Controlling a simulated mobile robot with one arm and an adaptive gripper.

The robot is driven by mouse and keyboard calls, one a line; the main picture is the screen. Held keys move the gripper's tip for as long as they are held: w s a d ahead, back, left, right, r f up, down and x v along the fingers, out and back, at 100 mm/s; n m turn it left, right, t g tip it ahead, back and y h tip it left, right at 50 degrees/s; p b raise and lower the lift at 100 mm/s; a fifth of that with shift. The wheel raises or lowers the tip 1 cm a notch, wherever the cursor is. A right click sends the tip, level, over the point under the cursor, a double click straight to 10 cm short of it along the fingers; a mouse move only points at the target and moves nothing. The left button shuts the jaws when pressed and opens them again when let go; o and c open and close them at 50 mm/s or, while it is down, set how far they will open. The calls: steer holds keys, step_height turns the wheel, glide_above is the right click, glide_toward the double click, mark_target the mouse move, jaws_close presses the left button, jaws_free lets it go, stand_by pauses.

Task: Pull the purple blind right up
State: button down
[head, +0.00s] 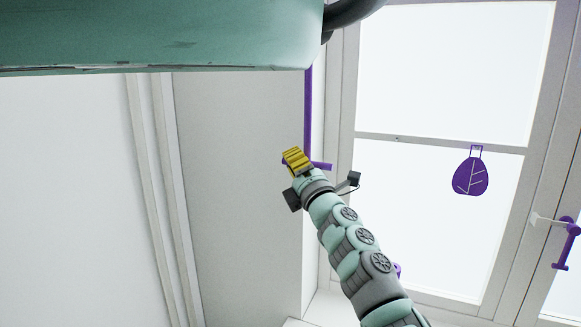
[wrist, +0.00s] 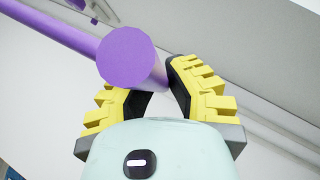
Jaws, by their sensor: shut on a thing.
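In the head view a narrow purple upright strip (head: 308,110), which looks like the purple blind seen nearly edge-on, runs down beside the window frame. Its upper end is hidden behind a large mint-green shape. A short purple bar (head: 322,166) crosses its lower end. My gripper (head: 297,160), with yellow ridged fingers, is at this bar. In the wrist view the round end of a purple rod (wrist: 127,55) lies between the fingertips of my gripper (wrist: 145,84), and the jaws are shut on it. The rod runs off to the upper left.
A bright window pane (head: 440,70) is right of the strip. A purple leaf-shaped piece (head: 470,176) hangs before it. A purple-ended fitting (head: 568,240) sticks out at the far right. A plain wall (head: 235,190) stands left of my gripper.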

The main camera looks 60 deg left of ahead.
steer(key=shift+s+r, duration=0.1)
steer(key=shift+r, duration=0.15)
steer(key=c, duration=1.3)
jaws_free()
steer(key=shift+r, duration=0.1)
steer(key=o, duration=0.4)
steer(key=shift+c, duration=0.2)
steer(key=shift+d+f, duration=0.1)
steer(key=shift+f, duration=0.1)
steer(key=v, duration=1.1)
steer(key=shift+d, duration=0.35)
steer(key=shift+f, duration=0.1)
